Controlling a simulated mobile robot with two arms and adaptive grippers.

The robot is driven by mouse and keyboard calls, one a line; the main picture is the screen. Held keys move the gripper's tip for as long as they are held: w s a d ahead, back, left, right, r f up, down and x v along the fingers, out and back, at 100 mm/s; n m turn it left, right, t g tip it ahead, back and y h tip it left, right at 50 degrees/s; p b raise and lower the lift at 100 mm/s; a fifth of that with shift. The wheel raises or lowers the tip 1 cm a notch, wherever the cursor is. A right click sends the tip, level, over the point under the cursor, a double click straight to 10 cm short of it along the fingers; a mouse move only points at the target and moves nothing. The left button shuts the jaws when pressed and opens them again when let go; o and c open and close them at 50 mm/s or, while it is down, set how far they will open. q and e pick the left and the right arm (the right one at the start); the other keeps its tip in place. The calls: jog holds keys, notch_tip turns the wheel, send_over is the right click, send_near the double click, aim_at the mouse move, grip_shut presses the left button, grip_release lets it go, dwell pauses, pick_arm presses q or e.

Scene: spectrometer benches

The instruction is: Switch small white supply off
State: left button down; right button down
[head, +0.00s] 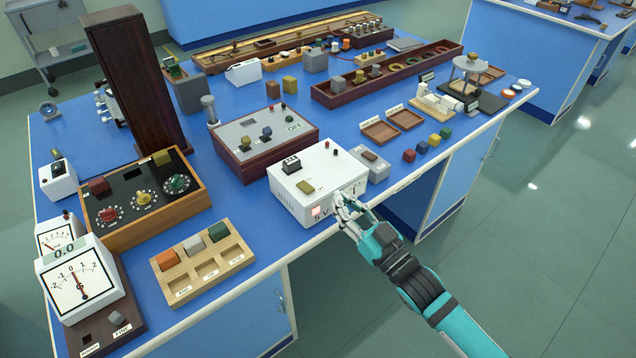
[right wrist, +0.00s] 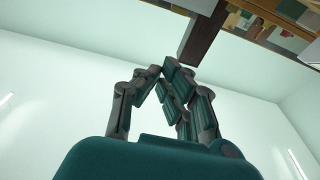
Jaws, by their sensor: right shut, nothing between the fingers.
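The small white supply (head: 325,162) is a white box marked "5 V" at the front edge of the blue bench in the head view. A small switch on its front face glows reddish (head: 315,211). A dark part and a yellowish block sit on its top. My right gripper (head: 346,204) is shut and empty at the right part of the supply's front face, just right of the glowing switch. It hides part of that face, and I cannot tell whether it touches. The right wrist view shows its fingers (right wrist: 163,82) close together, without the supply. My left gripper is not in view.
A red-brown box with a grey panel (head: 262,160) stands behind left of the supply. A small grey box (head: 372,165) stands close on its right. A wooden sorting tray (head: 235,254) lies front left. The floor in front of the bench is clear.

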notch_tip(320, 180, up, 2)
jog(key=p, duration=0.2)
send_over(317, 195)
jog(key=shift+s, duration=0.15)
jog(key=shift+w+a+f, duration=0.1)
jog(key=shift+w+a, duration=0.25)
jog(key=shift+w, duration=0.15)
jog(key=f, duration=0.2)
jog(key=shift+s+d+f, duration=0.25)
jog(key=shift+f, duration=0.15)
jog(key=shift+s+f, duration=0.15)
jog(key=shift+f, duration=0.4)
